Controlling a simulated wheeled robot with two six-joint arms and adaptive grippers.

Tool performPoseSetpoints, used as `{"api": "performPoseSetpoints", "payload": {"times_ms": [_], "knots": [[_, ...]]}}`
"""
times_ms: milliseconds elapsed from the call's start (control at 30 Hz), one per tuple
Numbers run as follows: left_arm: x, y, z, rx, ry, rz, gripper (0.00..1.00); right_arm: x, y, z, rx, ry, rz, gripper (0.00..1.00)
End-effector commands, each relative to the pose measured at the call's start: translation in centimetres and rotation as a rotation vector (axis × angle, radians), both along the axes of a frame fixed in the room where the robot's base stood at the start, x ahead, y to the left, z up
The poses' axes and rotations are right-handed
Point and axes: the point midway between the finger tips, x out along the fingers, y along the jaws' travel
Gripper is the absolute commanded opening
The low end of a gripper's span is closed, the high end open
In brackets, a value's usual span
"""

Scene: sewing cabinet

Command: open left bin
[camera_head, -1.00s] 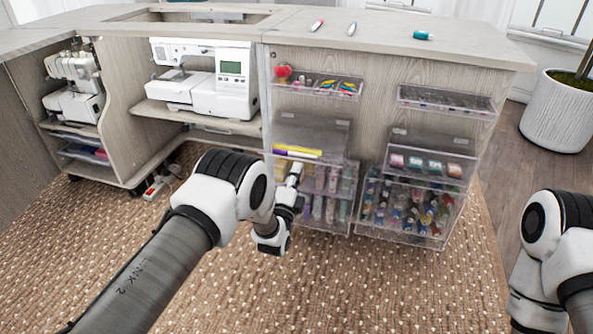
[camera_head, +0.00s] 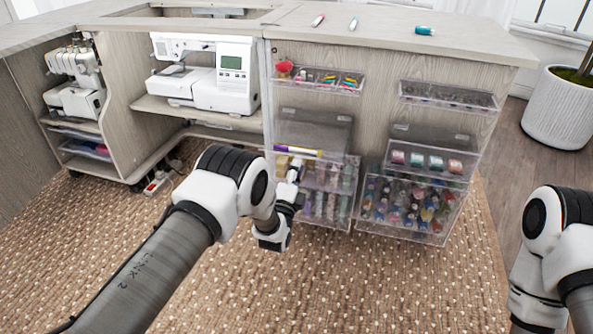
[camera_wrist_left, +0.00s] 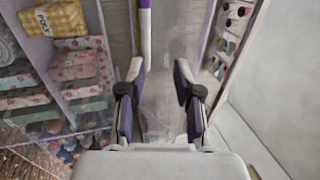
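The left bin (camera_head: 345,188) is a clear container low on the cabinet's front panel, holding rolled or folded fabrics. A shallow clear front ledge above it holds a yellow and purple pen-like item (camera_head: 298,151). My left gripper (camera_head: 296,170) is in front of the bin's upper left part. In the left wrist view its two fingers (camera_wrist_left: 160,88) are apart, with clear plastic showing between and beyond them. I cannot tell whether they touch it. A purple and white rod (camera_wrist_left: 145,40) shows above the left finger. My right gripper is out of view.
A right bin (camera_head: 408,208) with thread spools stands beside the left one. Small clear trays (camera_head: 448,97) hang above. Sewing machines (camera_head: 205,75) sit in the cabinet at left. Patterned carpet (camera_head: 400,290) lies open in front.

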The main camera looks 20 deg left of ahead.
Motion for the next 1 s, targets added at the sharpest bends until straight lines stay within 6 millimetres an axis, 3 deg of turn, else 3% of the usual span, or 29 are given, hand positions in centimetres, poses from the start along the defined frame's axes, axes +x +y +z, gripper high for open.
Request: {"api": "performPoseSetpoints", "payload": {"times_ms": [167,500,600,1000], "knots": [[-1.5,0.0,-0.5,0.000,0.002,-0.001,0.34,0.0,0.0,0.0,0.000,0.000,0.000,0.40],[-9.5,0.3,-2.9,0.001,0.005,0.000,0.34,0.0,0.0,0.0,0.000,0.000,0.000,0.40],[-10.9,0.4,-3.3,0.001,0.004,0.000,0.34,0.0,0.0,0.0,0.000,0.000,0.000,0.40],[-11.5,0.4,-3.4,0.000,0.001,0.000,0.34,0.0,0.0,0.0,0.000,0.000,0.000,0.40]]}}
